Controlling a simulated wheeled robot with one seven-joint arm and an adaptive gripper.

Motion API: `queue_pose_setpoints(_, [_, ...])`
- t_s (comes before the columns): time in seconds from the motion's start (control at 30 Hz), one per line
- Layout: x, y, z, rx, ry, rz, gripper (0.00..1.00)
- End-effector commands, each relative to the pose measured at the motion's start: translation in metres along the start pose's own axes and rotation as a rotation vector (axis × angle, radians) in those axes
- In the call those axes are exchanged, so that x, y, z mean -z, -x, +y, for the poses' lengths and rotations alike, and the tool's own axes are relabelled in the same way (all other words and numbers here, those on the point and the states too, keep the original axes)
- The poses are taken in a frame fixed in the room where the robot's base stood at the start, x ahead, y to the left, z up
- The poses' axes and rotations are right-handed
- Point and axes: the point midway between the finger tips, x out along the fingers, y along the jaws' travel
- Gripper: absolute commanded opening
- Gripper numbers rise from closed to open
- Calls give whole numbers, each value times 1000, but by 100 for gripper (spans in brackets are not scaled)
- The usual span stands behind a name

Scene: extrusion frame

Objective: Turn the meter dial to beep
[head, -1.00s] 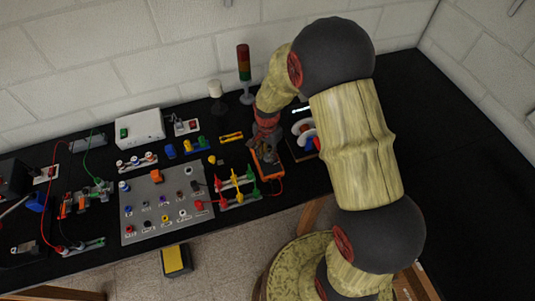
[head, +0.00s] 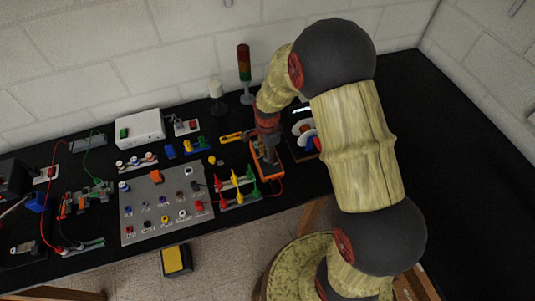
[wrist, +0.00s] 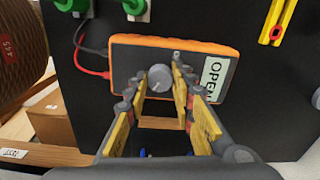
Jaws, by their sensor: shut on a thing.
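The meter is a dark grey box with an orange rim, lying on the black bench; it shows in the wrist view (wrist: 205,46) and partly in the head view (head: 256,160). Its round grey dial (wrist: 160,78) has a pale pointer mark; I cannot read its setting. My gripper (wrist: 160,73) has its two fingers on either side of the dial and is shut on it. In the head view my gripper (head: 269,152) is over the meter and hides the dial.
Red and black leads (wrist: 88,60) run from the meter's left side. Colored plug posts (head: 236,188) stand left of the meter, beside a grey button panel (head: 135,215). A signal tower (head: 244,70) stands behind. The bench is clear at the far right.

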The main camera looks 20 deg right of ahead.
Motion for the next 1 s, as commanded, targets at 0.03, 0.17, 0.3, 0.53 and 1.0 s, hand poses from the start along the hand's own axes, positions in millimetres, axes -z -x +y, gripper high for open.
queue_pose_setpoints(0.03, [0, 0, 0, 0, -1, 0, 0])
queue_pose_setpoints(0.17, [0, 0, 0, 0, -1, 0, 0])
queue_pose_setpoints(0.3, [0, 0, 0, 0, 0, 0, 27])
queue_pose_setpoints(0.53, [0, 0, 0, 0, 0, 0, 40])
queue_pose_setpoints(1.0, [0, 9, -2, 4, 0, 0, 43])
